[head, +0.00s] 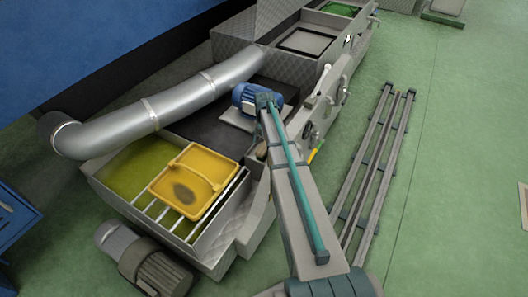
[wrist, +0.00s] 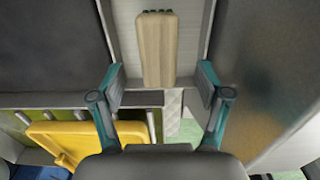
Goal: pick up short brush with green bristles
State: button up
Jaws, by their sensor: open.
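A short brush (wrist: 157,48) shows in the wrist view as a pale wooden block, with a little of its green bristles at its far end. It lies on a light grey narrow surface between two dark areas. My gripper (wrist: 161,82) is open, its two teal and grey fingers spread wide, one on each side of the brush's line. The brush is ahead of the fingertips, centred between them, and nothing is held. In the head view a small brown block (head: 261,151) beside my arm may be this brush. My gripper is hidden behind my arm there.
A yellow tray (head: 210,164) rests on bars over an olive-green tank (head: 128,172), left of my arm. It also shows in the wrist view (wrist: 72,139). A silver duct (head: 180,103) and a blue motor (head: 243,96) stand close by. Rails (head: 366,165) lie on the open floor at right.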

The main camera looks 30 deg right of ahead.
aim_at(264, 147)
notch_tip(264, 147, down, 5)
jog(key=shift+w+r+b, duration=0.1)
jog(key=shift+b, duration=0.25)
jog(key=c, duration=1.3)
